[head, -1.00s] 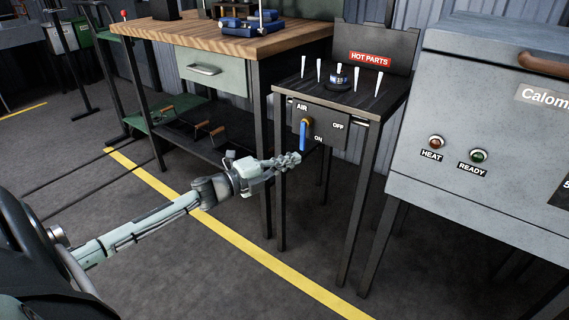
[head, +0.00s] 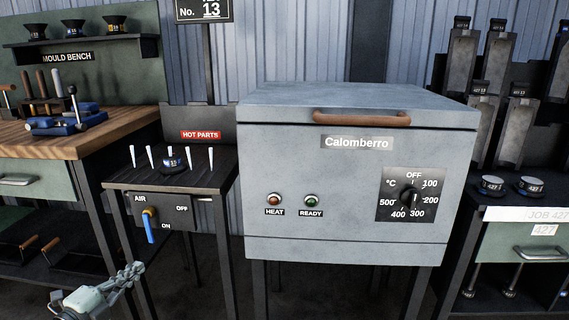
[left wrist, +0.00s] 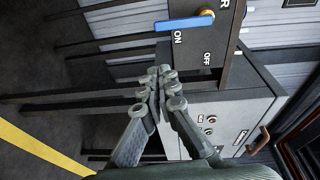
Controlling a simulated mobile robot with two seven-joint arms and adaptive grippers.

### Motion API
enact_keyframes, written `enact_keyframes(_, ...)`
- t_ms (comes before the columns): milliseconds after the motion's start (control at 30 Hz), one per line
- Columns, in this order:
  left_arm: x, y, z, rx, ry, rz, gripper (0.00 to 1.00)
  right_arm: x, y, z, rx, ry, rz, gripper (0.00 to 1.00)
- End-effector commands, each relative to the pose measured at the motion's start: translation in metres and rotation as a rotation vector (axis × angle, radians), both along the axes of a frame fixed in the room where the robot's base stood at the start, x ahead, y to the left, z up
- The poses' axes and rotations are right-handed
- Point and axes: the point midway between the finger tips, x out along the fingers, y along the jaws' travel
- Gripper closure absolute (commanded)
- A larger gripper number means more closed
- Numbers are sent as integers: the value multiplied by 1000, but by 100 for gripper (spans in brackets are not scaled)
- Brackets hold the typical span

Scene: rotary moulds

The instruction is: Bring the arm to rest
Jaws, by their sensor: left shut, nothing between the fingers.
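My left gripper (head: 128,274) is at the lower left of the head view, below and left of the blue air lever (head: 150,228). It is shut and empty, and apart from the lever. In the left wrist view my gripper (left wrist: 162,88) shows with its fingers together, and the lever (left wrist: 184,22) lies beyond the fingertips. The lever hangs down toward ON on the AIR panel (head: 178,212) of the hot parts stand (head: 205,180). My right gripper is in neither view.
A grey Calomberro oven (head: 340,180) stands right of the stand, its dial (head: 408,195) near 300. The mould bench (head: 70,146) is at the left. A bench with a drawer (head: 530,240) and tall moulds is at the right. Dark floor lies below the oven.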

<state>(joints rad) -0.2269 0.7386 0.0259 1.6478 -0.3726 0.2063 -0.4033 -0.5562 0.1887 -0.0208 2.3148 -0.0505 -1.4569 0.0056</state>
Motion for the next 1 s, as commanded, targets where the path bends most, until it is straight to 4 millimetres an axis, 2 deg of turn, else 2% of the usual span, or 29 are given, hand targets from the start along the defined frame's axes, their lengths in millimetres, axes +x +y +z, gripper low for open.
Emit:
enact_keyframes(67,-13,-5,-30,-142,101,135,100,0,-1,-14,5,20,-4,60)
enact_keyframes(167,-44,-12,-81,-356,279,358,100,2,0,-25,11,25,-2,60)
enact_keyframes(200,-62,-17,-103,-441,360,452,100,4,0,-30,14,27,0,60)
enact_keyframes(267,-94,-30,-134,-561,485,589,100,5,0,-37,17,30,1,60)
enact_keyframes(300,-116,-40,-151,-631,566,672,100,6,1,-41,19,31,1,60)
enact_keyframes(400,-170,-70,-184,-768,750,851,100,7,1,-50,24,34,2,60)
enact_keyframes(533,-228,-105,-205,-874,936,1017,100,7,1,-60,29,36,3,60)
enact_keyframes(600,-250,-119,-209,-906,1005,1075,100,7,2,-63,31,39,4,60)
enact_keyframes(667,-263,-127,-212,-922,1046,1110,100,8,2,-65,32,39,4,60)
enact_keyframes(800,-275,-135,-213,-935,1084,1142,100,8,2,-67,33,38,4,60)
enact_keyframes(1000,-275,-134,-214,-933,1085,1143,100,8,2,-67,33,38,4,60)
